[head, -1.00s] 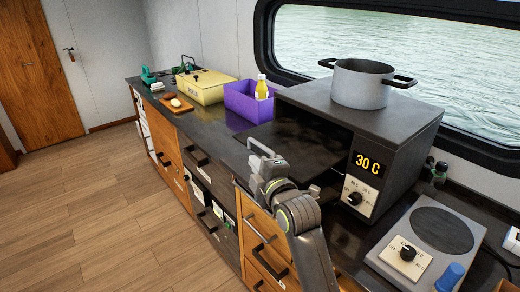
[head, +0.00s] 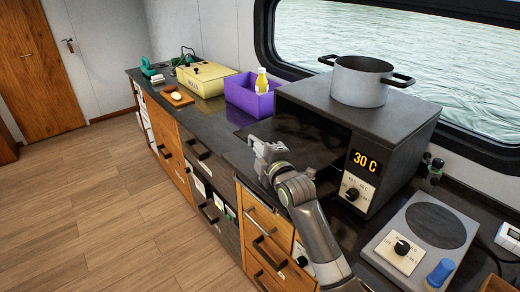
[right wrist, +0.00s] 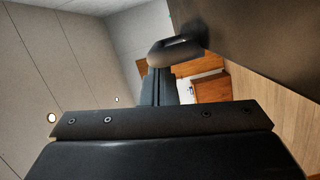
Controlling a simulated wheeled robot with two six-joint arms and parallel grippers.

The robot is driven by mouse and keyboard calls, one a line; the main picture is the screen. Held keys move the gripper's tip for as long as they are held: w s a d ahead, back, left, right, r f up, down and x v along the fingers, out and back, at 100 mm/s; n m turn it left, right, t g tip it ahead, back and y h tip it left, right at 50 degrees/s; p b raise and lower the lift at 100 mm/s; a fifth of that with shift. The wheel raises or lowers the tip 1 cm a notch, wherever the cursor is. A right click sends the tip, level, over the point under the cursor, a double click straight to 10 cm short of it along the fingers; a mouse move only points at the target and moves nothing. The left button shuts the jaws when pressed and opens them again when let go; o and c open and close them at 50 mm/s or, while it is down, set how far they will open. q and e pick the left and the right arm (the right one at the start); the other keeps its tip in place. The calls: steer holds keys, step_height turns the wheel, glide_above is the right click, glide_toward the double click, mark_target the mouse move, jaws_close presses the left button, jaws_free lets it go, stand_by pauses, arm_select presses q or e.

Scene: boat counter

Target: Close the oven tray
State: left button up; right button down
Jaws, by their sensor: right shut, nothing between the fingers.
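The oven (head: 392,125) is a dark box at the right of the counter in the head view, with a lit "30 C" display and a knob on its front. Its dark tray (head: 298,138) sticks out of the open front, toward the left. My right gripper (head: 262,150) is shut and empty at the tray's outer edge. Whether it touches the tray I cannot tell. The arm hides part of the tray's near side. The right wrist view shows mostly dark gripper parts close up, and the tray cannot be made out there for certain. My left gripper is out of view.
A grey pot (head: 360,82) stands on the oven. A purple bin (head: 248,98) with a yellow bottle (head: 262,80) stands beyond the tray, then a yellow box (head: 207,80). A hot plate (head: 425,240) is at the near right. Wooden drawers (head: 262,248) lie below; the floor at left is clear.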

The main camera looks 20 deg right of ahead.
mark_target(292, 145)
steer(key=w+d+b, duration=0.1)
steer(key=d, duration=0.2)
steer(key=w+d+b, duration=0.1)
steer(key=d+b, duration=0.1)
steer(key=d, duration=0.2)
steer(key=w+d+b, duration=0.1)
steer(key=w+d, duration=0.1)
steer(key=d, duration=0.2)
steer(key=shift+d+f+b, duration=0.2)
steer(key=shift+b, duration=0.15)
steer(key=shift+w+d+r, duration=0.15)
steer(key=shift+w+d, duration=0.05)
steer(key=shift+d, duration=0.25)
